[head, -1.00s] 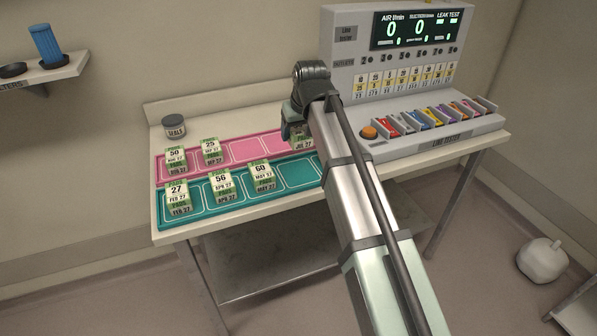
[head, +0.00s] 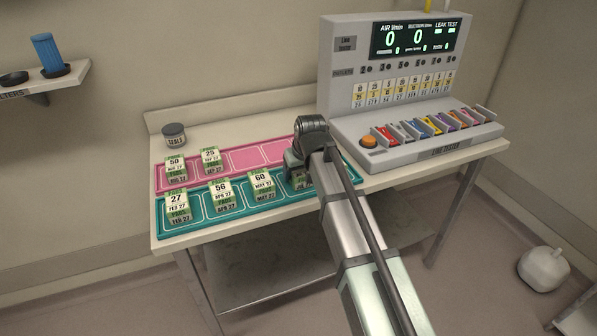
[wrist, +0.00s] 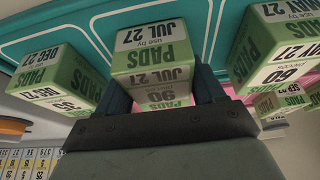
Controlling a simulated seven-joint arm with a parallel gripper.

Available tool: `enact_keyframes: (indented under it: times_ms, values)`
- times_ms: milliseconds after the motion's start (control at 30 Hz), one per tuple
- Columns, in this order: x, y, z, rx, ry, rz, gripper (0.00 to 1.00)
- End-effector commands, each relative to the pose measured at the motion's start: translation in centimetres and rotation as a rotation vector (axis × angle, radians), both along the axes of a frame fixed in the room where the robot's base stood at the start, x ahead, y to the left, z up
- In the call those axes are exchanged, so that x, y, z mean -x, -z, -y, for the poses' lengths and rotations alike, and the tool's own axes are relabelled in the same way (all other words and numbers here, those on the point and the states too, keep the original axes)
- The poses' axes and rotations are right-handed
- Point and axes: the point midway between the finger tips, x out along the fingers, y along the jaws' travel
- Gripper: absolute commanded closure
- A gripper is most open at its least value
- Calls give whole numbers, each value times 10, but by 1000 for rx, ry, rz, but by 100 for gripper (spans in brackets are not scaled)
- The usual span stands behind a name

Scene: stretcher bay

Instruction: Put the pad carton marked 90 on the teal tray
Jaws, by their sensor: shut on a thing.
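The pad carton marked 90 (wrist: 158,65), green and white with JUL 27 on it, sits between the fingers of my gripper (head: 298,176) in the wrist view. My gripper is shut on it. In the head view my gripper is at the right part of the teal tray (head: 198,206), and the carton is mostly hidden. The wrist view shows the carton over the tray's white-outlined cells. I cannot tell whether it touches the tray. Beside it are the carton marked 60 (wrist: 272,50) and a DEC 27 carton (wrist: 55,75), apart from it.
The teal tray also bears cartons 27 (head: 177,207) and 56 (head: 222,194). Behind it, the pink tray (head: 243,160) bears cartons 50 (head: 176,168) and 25 (head: 211,158). A seals jar (head: 174,134) stands back left. The leak tester (head: 400,150) stands at the right.

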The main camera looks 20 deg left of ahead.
Motion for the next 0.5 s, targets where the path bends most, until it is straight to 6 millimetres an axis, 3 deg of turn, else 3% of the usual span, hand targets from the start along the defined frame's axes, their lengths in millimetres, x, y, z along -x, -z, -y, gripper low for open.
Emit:
enact_keyframes:
  times_ms: [367, 400, 500]
  values:
    - [0, 4, 0, 0, 0, 0, 75]
    - [0, 4, 0, 0, 0, 0, 31]
    - [0, 4, 0, 0, 0, 0, 21]
